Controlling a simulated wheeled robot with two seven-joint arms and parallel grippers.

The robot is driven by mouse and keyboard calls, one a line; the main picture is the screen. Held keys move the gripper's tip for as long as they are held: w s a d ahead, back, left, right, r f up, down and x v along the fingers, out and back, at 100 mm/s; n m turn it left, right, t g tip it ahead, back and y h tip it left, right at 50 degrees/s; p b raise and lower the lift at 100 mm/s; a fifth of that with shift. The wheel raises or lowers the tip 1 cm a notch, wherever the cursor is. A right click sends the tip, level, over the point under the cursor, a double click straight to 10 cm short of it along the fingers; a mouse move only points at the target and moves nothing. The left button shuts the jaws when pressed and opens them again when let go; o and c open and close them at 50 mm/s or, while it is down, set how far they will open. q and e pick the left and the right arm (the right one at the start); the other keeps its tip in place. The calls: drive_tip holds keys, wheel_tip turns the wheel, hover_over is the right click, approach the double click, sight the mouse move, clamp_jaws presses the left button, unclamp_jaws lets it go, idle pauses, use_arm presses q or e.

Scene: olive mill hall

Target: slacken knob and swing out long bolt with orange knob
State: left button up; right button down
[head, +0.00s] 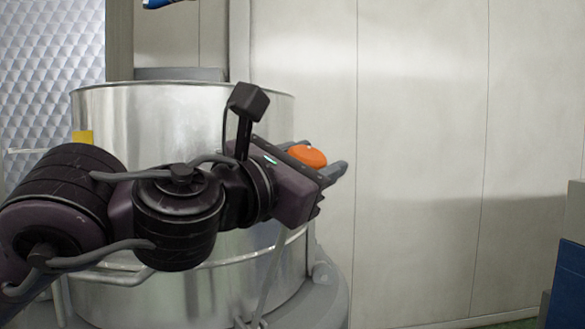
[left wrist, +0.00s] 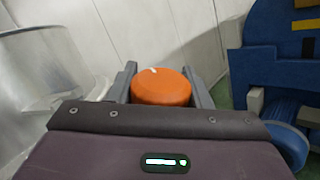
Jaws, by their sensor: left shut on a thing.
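The orange knob (head: 308,155) is at the right side of the steel drum in the head view. It also fills the middle of the left wrist view (left wrist: 160,87), with a small white mark on its top. My left gripper (head: 322,160) is shut on the orange knob, one grey finger on each side of it. The long bolt under the knob is hidden behind my gripper in both views. My right gripper is in neither view.
The large steel drum (head: 180,105) stands behind my left arm, with a pipe ring (head: 220,262) around it. A panelled wall (head: 420,130) is behind. In the left wrist view, blue machinery (left wrist: 285,50) stands at the right.

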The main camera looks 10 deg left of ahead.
use_arm(q)
drive_tip(key=shift+f, duration=0.1)
drive_tip(key=o, duration=1.4)
drive_tip(key=shift+w, duration=0.1)
drive_tip(key=b+v, duration=0.2)
drive_tip(key=v, duration=0.5)
drive_tip(key=shift+s, duration=0.4)
drive_tip(key=shift+s+a+f, duration=0.1)
drive_tip(key=shift+a, duration=0.15)
drive_tip(key=r+b+v, duration=0.1)
drive_tip(key=v, duration=0.7)
drive_tip(key=shift+s+a, duration=0.25)
drive_tip(key=shift+s, duration=0.15)
drive_tip(key=shift+r, duration=0.1)
